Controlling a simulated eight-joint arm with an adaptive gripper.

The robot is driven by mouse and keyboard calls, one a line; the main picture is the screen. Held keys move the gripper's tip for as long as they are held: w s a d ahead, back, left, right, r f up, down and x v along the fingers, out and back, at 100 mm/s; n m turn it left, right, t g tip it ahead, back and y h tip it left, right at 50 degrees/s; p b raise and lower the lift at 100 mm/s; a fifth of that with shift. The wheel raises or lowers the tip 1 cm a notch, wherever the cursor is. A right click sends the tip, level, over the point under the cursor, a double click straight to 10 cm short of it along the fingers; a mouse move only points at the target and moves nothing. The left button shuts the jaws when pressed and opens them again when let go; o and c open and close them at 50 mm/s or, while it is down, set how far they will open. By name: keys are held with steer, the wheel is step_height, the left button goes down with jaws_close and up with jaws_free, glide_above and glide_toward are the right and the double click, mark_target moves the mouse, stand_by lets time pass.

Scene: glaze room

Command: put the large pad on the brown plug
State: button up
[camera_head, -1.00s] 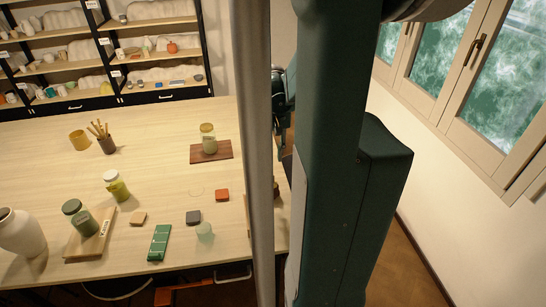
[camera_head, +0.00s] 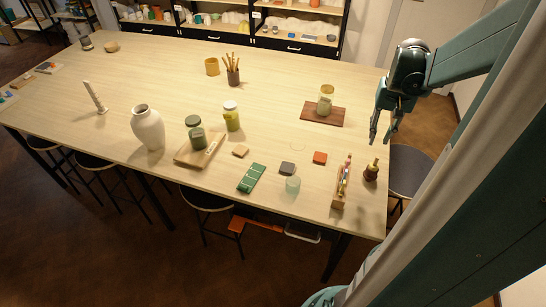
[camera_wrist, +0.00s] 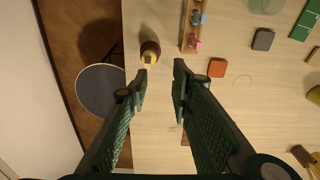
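My gripper (camera_head: 382,138) is open and empty, pointing down over the table's right edge. In the wrist view, its fingers (camera_wrist: 159,80) are spread. A small brown bulb-shaped thing with a pale tip, possibly the brown plug (camera_head: 371,170), stands near that edge; it also shows just beyond the left fingertip in the wrist view (camera_wrist: 150,48). Three small square pads lie on the table: orange (camera_head: 320,158), dark grey (camera_head: 287,168) and tan (camera_head: 240,151). I cannot tell which thing is the large pad.
A wooden rack (camera_head: 339,199) with small coloured pieces stands left of the brown thing. A jar (camera_head: 326,101) stands on a dark board; a green block (camera_head: 251,178) and a pale cup (camera_head: 293,185) lie farther left. A stool (camera_head: 408,165) is beside the table edge.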

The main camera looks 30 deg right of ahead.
steer(key=w+a+r+n+t+h, duration=0.15)
steer(key=a+r, duration=0.25)
steer(key=a, duration=0.7)
steer(key=w+a+r+n+t, duration=0.2)
steer(key=w+a+r+n, duration=0.1)
steer(key=a, duration=0.9)
steer(key=s+a+r+n+t+y, duration=0.1)
steer(key=s+a+n, duration=0.1)
steer(key=a, duration=0.7)
steer(key=s+a+r+n+t, duration=0.1)
steer(key=s+a+n+t, duration=0.1)
steer(key=a, duration=0.8)
steer(key=shift+s+a+r+y, duration=0.15)
steer(key=shift+s+a+y, duration=0.1)
steer(key=shift+s+y, duration=0.15)
